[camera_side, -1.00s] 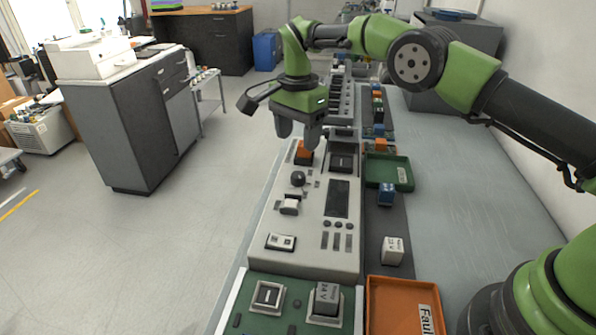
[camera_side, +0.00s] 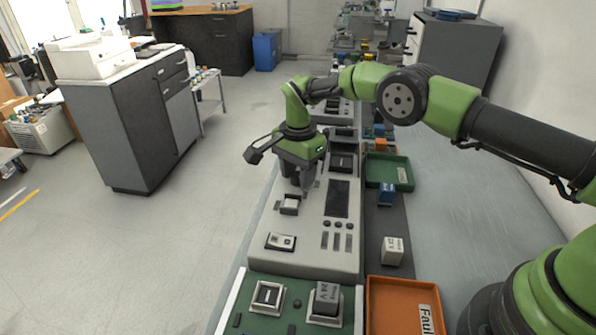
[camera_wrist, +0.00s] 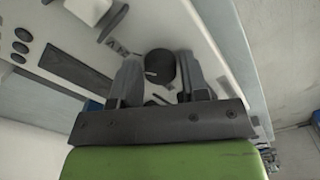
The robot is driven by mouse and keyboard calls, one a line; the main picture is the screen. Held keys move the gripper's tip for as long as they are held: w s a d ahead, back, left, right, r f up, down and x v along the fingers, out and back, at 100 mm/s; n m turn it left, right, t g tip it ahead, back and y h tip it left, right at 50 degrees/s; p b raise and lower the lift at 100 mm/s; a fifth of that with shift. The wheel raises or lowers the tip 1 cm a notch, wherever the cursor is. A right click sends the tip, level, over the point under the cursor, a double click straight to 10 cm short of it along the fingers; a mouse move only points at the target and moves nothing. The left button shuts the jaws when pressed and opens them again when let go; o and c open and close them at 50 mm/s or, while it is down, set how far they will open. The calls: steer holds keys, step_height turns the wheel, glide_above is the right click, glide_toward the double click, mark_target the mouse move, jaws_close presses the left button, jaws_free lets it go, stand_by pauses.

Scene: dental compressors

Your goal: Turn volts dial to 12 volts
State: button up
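The volts dial (camera_wrist: 160,66) is a round black knob with a light pointer mark on the white-grey control panel (camera_side: 312,238). In the wrist view it sits between the two fingertips of my gripper (camera_wrist: 161,72), which is open. The fingers stand on either side of the knob; I cannot tell whether they touch it. In the side view my gripper (camera_side: 298,185) is low over the panel, and its fingers hide the knob. The voltage numbers around the dial are not readable.
A white switch (camera_side: 290,205) is just in front of my gripper. The panel has a dark display (camera_side: 338,198).

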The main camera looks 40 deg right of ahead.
steer(key=c, duration=0.5)
steer(key=shift+n, duration=0.3)
steer(key=n, duration=1.1)
stand_by(0.5)
steer(key=o, duration=0.9)
steer(key=shift+r, duration=0.1)
